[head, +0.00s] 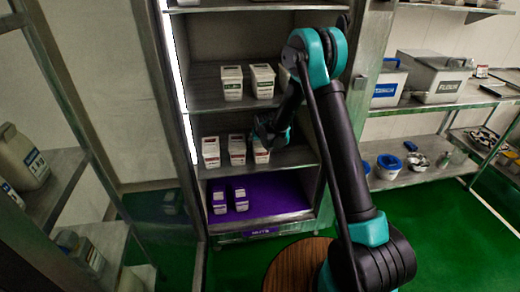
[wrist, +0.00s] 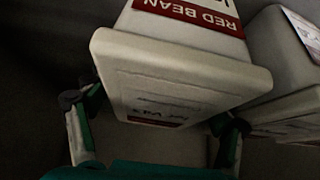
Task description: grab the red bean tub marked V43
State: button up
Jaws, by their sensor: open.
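A white tub with a red label reading "RED BEAN" (wrist: 180,80) fills the middle of the wrist view, upside down there. Small writing on it is too blurred to read surely as V43. My gripper (wrist: 155,112) is open, with one finger on each side of the tub's near end; I cannot tell whether they touch it. In the head view my gripper (head: 271,131) is at the right end of the middle shelf, partly hiding the rightmost red-labelled tub (head: 261,155). Two similar tubs (head: 237,151) (head: 210,153) stand to its left.
In the wrist view a neighbouring tub (wrist: 285,60) stands close on the right. Above is a shelf with white tubs (head: 232,83); below is a purple shelf (head: 275,197) with two tubs (head: 220,201). The cabinet's side wall is close to the right.

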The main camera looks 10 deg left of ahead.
jog(key=c, duration=1.7)
jog(key=shift+r, duration=0.1)
